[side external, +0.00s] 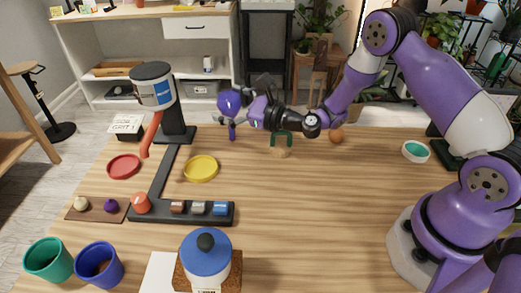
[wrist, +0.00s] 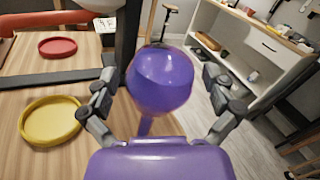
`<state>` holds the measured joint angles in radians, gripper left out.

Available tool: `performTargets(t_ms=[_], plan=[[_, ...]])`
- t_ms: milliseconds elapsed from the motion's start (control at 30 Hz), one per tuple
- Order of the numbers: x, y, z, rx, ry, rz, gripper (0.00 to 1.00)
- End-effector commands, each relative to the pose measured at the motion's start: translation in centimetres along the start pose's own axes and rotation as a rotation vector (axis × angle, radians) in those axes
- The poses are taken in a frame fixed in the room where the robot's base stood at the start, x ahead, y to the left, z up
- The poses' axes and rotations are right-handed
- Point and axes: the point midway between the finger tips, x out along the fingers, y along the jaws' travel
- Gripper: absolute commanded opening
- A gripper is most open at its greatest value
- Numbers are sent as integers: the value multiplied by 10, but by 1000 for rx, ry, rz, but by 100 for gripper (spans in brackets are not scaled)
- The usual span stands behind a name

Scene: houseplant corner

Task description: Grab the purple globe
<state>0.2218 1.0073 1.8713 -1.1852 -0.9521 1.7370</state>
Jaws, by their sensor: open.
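The purple globe (side external: 230,102) is a glossy ball with a purple stem below it. It is upright at the far side of the table, right of the black stand. In the wrist view the globe (wrist: 160,78) sits centred ahead of my gripper, its stem partly hidden behind my purple gripper body. My gripper (wrist: 158,95) is open, one finger on each side of the globe, with visible gaps on both sides. In the side view my gripper (side external: 245,108) reaches the globe from the right, level with it. What the stem stands in cannot be made out.
A black stand (side external: 175,117) with a grey-and-blue head and orange arm is left of the globe. A yellow dish (side external: 201,169) and red dish (side external: 124,167) lie nearer. The table's middle right is clear.

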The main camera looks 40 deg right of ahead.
Motion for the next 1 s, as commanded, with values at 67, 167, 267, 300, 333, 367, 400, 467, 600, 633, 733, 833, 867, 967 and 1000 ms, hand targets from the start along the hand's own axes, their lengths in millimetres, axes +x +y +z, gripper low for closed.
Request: performTargets(t_ms=[67, 167, 267, 300, 333, 367, 400, 467, 600, 633, 733, 833, 867, 967, 1000], plan=[[9, 1, 0, -3, -1, 4, 97], [16, 1, 0, -2, 0, 2, 97], [19, 0, 0, -1, 0, 1, 97], [19, 0, 0, -1, 0, 0, 97], [19, 0, 0, 0, 1, 0, 97], [19, 0, 0, 0, 1, 0, 97], [19, 0, 0, -1, 1, 0, 97], [19, 0, 0, -1, 1, 0, 97], [19, 0, 0, -1, 1, 1, 28], [19, 0, 0, -1, 1, 1, 20], [19, 0, 0, -1, 1, 1, 19], [19, 0, 0, -2, 1, 1, 18], [19, 0, 0, -2, 1, 1, 17], [19, 0, 0, -2, 1, 1, 16], [19, 0, 0, -2, 1, 1, 16]])
